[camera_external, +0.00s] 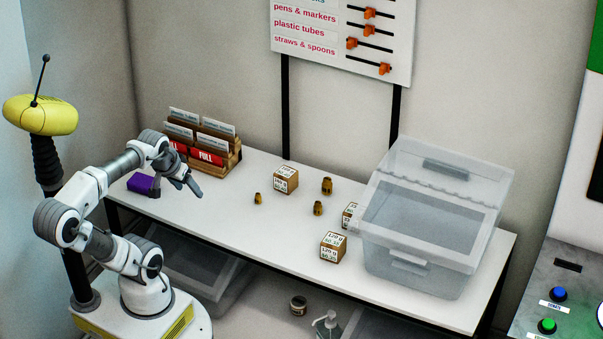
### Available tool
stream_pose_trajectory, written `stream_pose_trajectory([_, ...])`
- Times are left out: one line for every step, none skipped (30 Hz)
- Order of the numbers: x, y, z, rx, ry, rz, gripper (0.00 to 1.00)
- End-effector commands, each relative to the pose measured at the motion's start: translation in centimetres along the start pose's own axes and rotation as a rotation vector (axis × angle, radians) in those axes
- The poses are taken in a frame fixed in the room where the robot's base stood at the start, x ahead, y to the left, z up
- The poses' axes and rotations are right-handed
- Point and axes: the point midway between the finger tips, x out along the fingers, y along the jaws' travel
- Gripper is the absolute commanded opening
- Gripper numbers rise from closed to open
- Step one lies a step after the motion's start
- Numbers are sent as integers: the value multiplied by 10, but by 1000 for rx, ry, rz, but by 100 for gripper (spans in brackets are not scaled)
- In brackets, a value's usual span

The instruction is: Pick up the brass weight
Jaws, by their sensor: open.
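Several small brass weights stand on the white table. One brass weight (258,199) is nearest my arm, a second brass weight (326,186) is farther back, and a third brass weight (318,208) stands in front of that one. My gripper (191,191) is open and empty above the left part of the table, pointing down and right. It is to the left of all the weights and apart from them.
Labelled boxes (286,181) (333,247) stand near the weights; another box (349,216) is partly hidden by a clear lidded bin (410,268) at right. A card rack (225,170) and a purple block (144,184) are at left. The front middle is clear.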

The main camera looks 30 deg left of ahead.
Motion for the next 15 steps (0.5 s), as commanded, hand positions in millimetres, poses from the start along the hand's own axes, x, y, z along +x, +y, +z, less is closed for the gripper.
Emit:
stream_pose_trajectory([0, 0, 0, 0, 0, 0, 60])
stream_pose_trajectory([0, 0, 0, 0, 0, 0, 60])
stream_pose_trajectory([0, 0, 0, 0, 0, 0, 60])
stream_pose_trajectory([0, 0, 0, 0, 0, 0, 60])
stream_pose_trajectory([0, 0, 0, 0, 0, 0, 60])
stream_pose_trajectory([0, 0, 0, 0, 0, 0, 60])
stream_pose_trajectory([0, 0, 0, 0, 0, 0, 60])
stream_pose_trajectory([0, 0, 0, 0, 0, 0, 60])
stream_pose_trajectory([0, 0, 0, -4, -3, 1, 60])
stream_pose_trajectory([1, 0, -1, -10, -7, 2, 60])
stream_pose_trajectory([2, 0, -2, -19, -13, 3, 60])
stream_pose_trajectory([4, 0, -4, -38, -26, 6, 60])
stream_pose_trajectory([6, 0, -5, -57, -38, 11, 60])
stream_pose_trajectory([8, 1, -7, -80, -55, 16, 60])
stream_pose_trajectory([12, 1, -10, -119, -79, 24, 60])
